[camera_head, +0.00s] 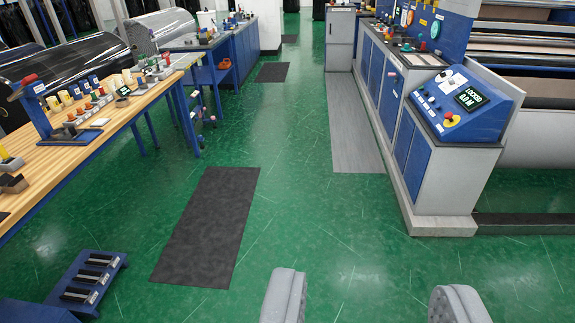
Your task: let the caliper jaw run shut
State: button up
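My gripper (370,292) shows at the bottom edge, with two grey padded fingers wide apart and only green floor between them. It is open and empty. I cannot pick out the caliper jaw with certainty; small items on the wooden bench (92,140) at the left are too small to tell. A blue stand with a red knob (30,79) rises at the near part of that bench. A small dark display (123,91) sits farther along. At the right, a blue control console (468,103) has a lit display (470,98), a red button and other coloured buttons.
The green floor (300,190) is open down the middle, with a dark mat (208,225) left of centre. A low blue rack (88,283) stands at lower left. Wrapped rolls (65,65) lie behind the bench. Grey-blue cabinets (418,150) line the right.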

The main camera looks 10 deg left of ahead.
aim_at(142, 85)
jog(key=z, duration=0.25)
jog(key=i, duration=3.8)
jog(key=u, duration=0.35)
jog(key=i, duration=1.3)
jog(key=u, duration=0.9)
jog(key=i, duration=1.05)
jog(key=u, duration=1.3)
jog(key=i, duration=0.9)
jog(key=u, duration=0.35)
